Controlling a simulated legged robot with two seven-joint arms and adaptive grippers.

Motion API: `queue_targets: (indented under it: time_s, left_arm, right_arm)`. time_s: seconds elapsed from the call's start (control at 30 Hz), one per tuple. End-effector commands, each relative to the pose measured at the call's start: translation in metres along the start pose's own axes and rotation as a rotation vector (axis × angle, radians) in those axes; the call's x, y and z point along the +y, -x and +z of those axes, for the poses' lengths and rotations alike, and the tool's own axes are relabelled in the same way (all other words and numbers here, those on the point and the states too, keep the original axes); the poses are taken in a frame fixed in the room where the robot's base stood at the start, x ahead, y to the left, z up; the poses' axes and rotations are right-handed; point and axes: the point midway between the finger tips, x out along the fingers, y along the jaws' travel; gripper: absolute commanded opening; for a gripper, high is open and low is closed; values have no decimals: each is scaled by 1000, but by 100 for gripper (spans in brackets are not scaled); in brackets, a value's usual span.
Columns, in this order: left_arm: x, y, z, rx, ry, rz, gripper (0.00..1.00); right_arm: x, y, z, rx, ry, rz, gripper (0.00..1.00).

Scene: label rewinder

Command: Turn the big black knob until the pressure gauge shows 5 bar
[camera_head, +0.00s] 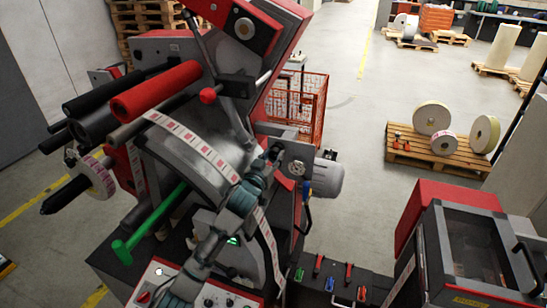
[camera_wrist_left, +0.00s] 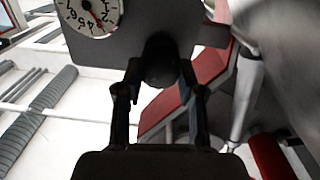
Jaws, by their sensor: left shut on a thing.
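The big black knob (camera_wrist_left: 160,62) sits between the two fingers of my left gripper (camera_wrist_left: 160,85) in the left wrist view. The fingers are shut on it from both sides. In the head view my left gripper (camera_head: 272,156) reaches up to a grey plate on the machine, and the knob is mostly hidden there. The pressure gauge (camera_wrist_left: 92,12) has a white dial, is cut off by the top edge of the wrist view, and has a reddish needle whose exact reading I cannot tell. The gauge (camera_head: 297,168) is tiny in the head view. My right gripper is not in view.
A grey motor (camera_head: 327,178) stands just right of the plate. A label strip (camera_head: 200,147) runs over the machine beside my left arm. A green-handled bar (camera_head: 150,222) and red and black rollers (camera_head: 155,90) are on the left. A red cabinet (camera_head: 470,245) stands at right.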

Motion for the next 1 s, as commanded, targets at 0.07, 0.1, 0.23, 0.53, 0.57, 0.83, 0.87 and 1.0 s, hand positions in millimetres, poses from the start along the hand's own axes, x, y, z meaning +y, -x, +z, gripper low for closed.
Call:
queue_targets:
  time_s: [0.07, 0.1, 0.23, 0.53, 0.57, 0.83, 0.87, 1.0]
  left_arm:
    - [5, 0, 0, -1, -38, 10, 4]
    - [5, 0, 0, -2, -79, 9, 4]
    - [4, 0, 0, -10, -273, 5, 4]
    - [4, 0, 1, -20, -497, 3, 4]
    - [4, 0, 1, -20, -497, 3, 4]
    - [4, 0, 1, -20, -494, 3, 61]
    - [4, 0, 1, -20, -493, 3, 64]
    - [4, 1, 0, -19, -493, 3, 64]
  right_arm:
    - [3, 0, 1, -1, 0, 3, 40]
    - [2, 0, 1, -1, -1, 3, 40]
    - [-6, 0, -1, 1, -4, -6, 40]
    - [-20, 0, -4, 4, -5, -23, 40]
    - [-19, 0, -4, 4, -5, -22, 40]
    - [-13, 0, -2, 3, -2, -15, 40]
    - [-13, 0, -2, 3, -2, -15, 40]
    - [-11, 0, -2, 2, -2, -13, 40]
